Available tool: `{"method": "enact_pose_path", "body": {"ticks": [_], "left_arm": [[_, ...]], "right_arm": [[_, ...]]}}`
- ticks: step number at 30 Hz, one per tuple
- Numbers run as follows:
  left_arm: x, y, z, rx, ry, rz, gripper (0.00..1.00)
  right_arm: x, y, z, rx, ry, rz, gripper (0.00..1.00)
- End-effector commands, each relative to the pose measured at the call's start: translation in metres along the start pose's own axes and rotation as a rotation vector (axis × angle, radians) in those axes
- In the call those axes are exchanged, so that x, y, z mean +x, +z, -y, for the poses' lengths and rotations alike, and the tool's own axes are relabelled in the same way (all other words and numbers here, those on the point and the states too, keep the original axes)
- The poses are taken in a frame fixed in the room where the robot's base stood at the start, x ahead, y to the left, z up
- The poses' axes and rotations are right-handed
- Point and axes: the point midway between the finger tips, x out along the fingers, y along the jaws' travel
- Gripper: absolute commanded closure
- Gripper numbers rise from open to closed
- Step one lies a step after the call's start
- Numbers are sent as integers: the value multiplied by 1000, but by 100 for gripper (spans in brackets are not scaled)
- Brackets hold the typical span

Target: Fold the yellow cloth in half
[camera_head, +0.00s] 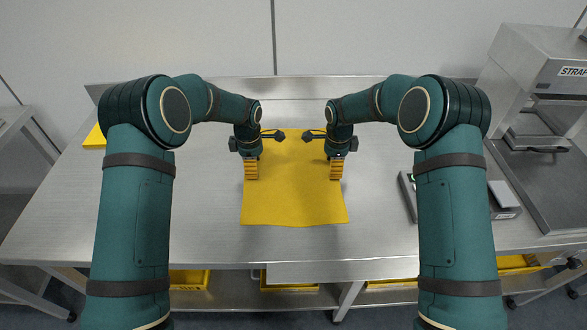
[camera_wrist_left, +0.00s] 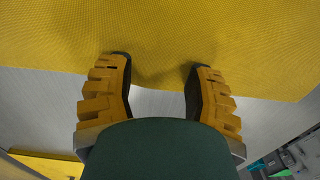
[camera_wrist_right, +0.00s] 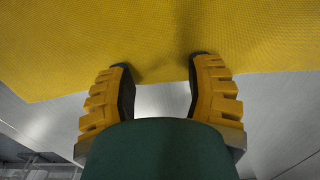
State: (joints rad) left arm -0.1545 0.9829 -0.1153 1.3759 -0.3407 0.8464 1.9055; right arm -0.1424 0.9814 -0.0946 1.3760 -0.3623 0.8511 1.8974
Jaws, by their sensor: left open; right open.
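The yellow cloth (camera_head: 293,200) lies spread out on the steel table, with its near part open to view in the head view. My left gripper (camera_head: 251,178) is open over the left part of the cloth. My right gripper (camera_head: 336,178) is open over its right part. In the left wrist view the cloth (camera_wrist_left: 160,30) passes by the tips of the open fingers (camera_wrist_left: 155,66), with one edge across them. The right wrist view shows the cloth (camera_wrist_right: 160,25) and fingers (camera_wrist_right: 160,64) likewise. A shallow dip or shadow shows between each pair of tips. I cannot tell whether they touch it.
The steel table (camera_head: 200,215) is bare around the cloth. A dark tray (camera_head: 408,195) lies at the right, partly behind my right arm. A grey machine (camera_head: 535,70) stands at the far right. A yellow item (camera_head: 95,138) is at the far left. Yellow bins (camera_head: 290,286) sit below.

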Motion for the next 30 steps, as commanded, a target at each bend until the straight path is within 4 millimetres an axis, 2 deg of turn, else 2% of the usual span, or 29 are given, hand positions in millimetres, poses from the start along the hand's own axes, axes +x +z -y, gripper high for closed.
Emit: {"method": "enact_pose_path", "body": {"ticks": [7, 8, 15, 18, 30], "left_arm": [[5, 0, 0, 0, 0, 0, 47], [5, 0, 0, 0, 0, 0, 43], [5, 0, 0, 0, -1, 0, 85], [7, 0, 0, 0, -2, 0, 100], [9, 0, 1, 0, -4, -1, 100]], "right_arm": [[5, 0, 0, 0, 0, 0, 47], [5, 0, 0, 0, 0, 0, 43], [5, 0, 0, 0, 1, 0, 85], [7, 0, 0, 0, 1, 0, 100], [9, 0, -1, 0, 3, -1, 100]]}}
